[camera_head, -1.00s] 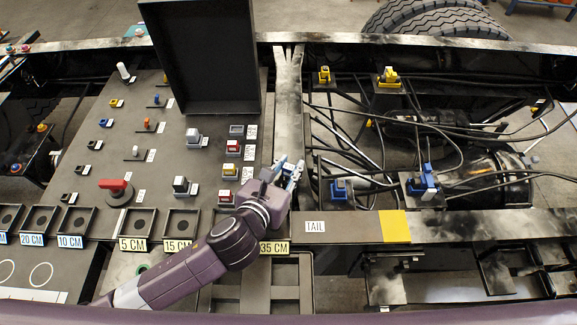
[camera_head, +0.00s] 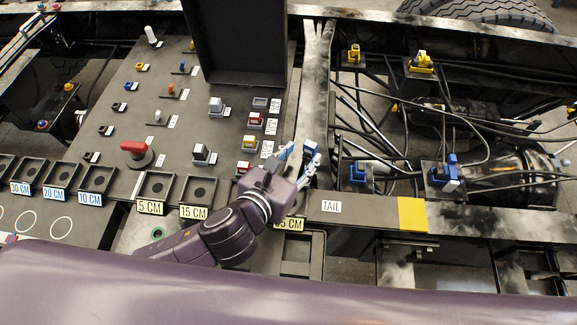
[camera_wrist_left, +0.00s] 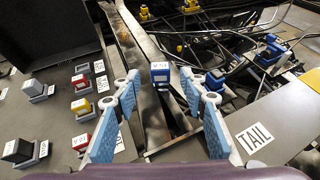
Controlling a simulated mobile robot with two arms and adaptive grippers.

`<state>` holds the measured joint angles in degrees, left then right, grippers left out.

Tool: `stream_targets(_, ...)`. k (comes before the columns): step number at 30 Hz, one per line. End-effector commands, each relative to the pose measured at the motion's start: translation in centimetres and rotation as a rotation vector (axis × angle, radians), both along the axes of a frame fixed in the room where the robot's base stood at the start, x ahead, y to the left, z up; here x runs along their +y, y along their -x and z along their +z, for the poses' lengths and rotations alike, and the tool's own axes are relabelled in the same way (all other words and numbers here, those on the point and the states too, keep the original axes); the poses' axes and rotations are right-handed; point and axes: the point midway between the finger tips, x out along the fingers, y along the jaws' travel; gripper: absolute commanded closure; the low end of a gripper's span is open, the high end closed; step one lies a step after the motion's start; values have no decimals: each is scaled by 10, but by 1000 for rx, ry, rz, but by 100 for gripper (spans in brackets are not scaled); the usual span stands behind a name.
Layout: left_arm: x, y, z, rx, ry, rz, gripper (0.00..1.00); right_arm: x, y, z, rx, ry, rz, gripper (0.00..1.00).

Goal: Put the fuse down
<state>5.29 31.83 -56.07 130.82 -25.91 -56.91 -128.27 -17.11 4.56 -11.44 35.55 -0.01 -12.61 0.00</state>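The blue fuse (camera_head: 311,147) stands at the dark beam beside the panel's right edge. In the wrist view the fingertips (camera_wrist_left: 160,80) lie on either side of the fuse, with a visible gap on both sides. What the fuse's lower end rests on is hard to tell. My right gripper is not in view.
A panel (camera_head: 125,105) with coloured fuses, switches and a red knob (camera_head: 135,148) lies to the left. A black raised lid (camera_head: 237,40) stands behind. Cables and blue and yellow connectors fill the right. The TAIL-marked plate (camera_head: 365,210) is clear.

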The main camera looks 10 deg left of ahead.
Motion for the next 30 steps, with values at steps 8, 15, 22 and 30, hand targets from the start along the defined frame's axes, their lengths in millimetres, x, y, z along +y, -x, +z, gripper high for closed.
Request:
stream_targets(8, 17, 41, 21, -4, 2, -1, 61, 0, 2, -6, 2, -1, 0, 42)
stream_targets(15, 22, 52, 28, -7, 3, 0, 61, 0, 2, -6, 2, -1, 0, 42)
stream_targets(22, 22, 52, 28, -8, 3, 0, 61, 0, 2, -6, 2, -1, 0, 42)
stream_targets(30, 22, 52, 29, -8, 3, 0, 61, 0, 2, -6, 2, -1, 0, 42)
